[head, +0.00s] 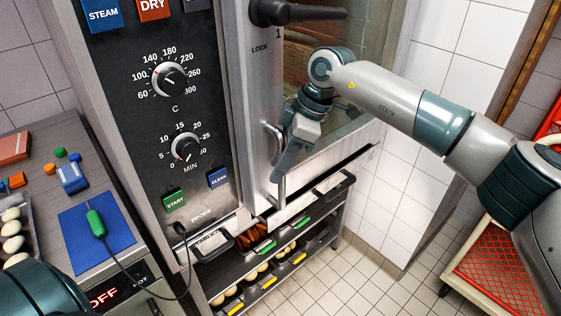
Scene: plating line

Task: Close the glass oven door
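The glass oven door (352,70) is to the right of the control panel, with a metal frame and a dark bottom edge. It looks shut or nearly shut; I cannot tell whether it sits flush. A vertical bar handle (279,190) is on the door's left frame. My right gripper (285,163) is at this handle, in front of the glass, fingers pointing down and left. The view does not show whether its fingers are closed around the bar. A black lock lever (300,13) lies horizontal above. My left gripper is out of view; only part of that arm shows bottom left.
The control panel (150,125) has knobs and buttons. A probe with a green grip (96,223) lies on a blue mat (115,248) on the left counter, its cable hanging. A tray rack (318,232) stands below the door. A red-shelved trolley (495,275) is at right. Tiled floor between is clear.

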